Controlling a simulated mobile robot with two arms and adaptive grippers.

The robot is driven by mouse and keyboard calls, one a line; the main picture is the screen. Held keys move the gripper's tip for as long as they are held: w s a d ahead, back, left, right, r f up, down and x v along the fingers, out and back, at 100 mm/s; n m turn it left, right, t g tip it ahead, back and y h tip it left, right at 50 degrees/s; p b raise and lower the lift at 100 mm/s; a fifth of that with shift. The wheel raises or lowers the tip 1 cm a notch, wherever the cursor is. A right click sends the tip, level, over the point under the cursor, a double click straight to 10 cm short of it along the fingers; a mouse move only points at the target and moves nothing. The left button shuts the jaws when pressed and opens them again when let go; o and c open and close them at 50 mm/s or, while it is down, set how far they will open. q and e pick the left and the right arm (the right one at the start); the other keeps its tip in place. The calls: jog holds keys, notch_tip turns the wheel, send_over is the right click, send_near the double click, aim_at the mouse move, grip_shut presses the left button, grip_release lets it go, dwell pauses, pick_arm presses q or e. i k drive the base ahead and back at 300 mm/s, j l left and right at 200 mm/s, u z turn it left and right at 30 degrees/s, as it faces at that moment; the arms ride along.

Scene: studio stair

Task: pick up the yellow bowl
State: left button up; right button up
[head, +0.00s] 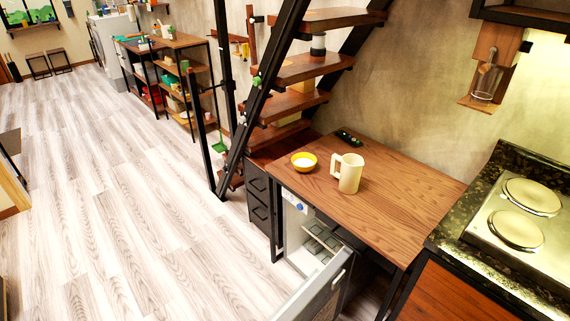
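The yellow bowl (304,162) stands upright near the left end of the wooden counter (390,205). Its inside looks white. A cream mug (347,173) stands just to its right, with its handle towards the bowl. Neither of my grippers shows in the head view, so their state is hidden.
A dark object (348,137) lies behind the mug. A small fridge (320,245) under the counter has its door (325,292) open into the floor space. Stairs (300,70) rise at the counter's left end. A stove (515,215) stands right. The floor (110,210) at left is clear.

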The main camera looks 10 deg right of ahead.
aim_at(302, 162)
jog(key=i+j+u, duration=0.2)
jog(key=j+u, duration=0.15)
jog(key=i+j+u, duration=0.25)
jog(key=j+u, duration=0.15)
jog(key=i+j+u, duration=0.35)
jog(key=i+z, duration=0.2)
jog(key=i, duration=0.15)
jog(key=i+j+z, duration=0.25)
jog(key=i, duration=0.15)
jog(key=l, duration=0.1)
